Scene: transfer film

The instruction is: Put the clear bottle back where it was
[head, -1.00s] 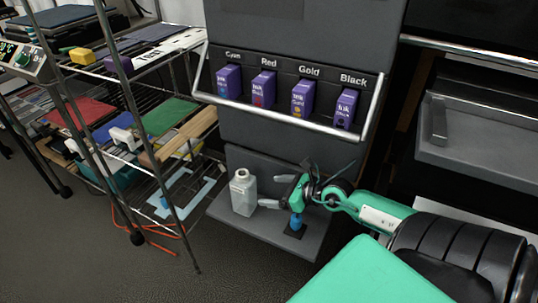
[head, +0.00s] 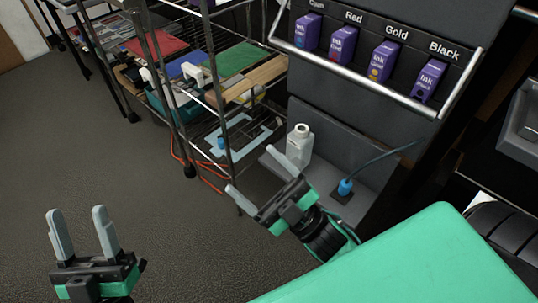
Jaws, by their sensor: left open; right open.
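The clear bottle (head: 299,146), whitish with a narrow neck, stands upright on the low grey shelf (head: 375,173) under the ink holder. My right gripper (head: 249,172) is open and empty, in front of the bottle and to its lower left, with fingers pointing up and left. One finger overlaps the bottle's lower part in the picture; I cannot tell whether it touches. My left gripper (head: 76,228) is open and empty over the floor at the lower left, fingers pointing up.
A blue plug (head: 345,187) with a dark cable sits on the low shelf, right of the bottle. Purple ink boxes (head: 382,63) stand in a holder behind a metal rail above. A wire rack (head: 262,126) with folders stands left. Floor (head: 120,160) at left is clear.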

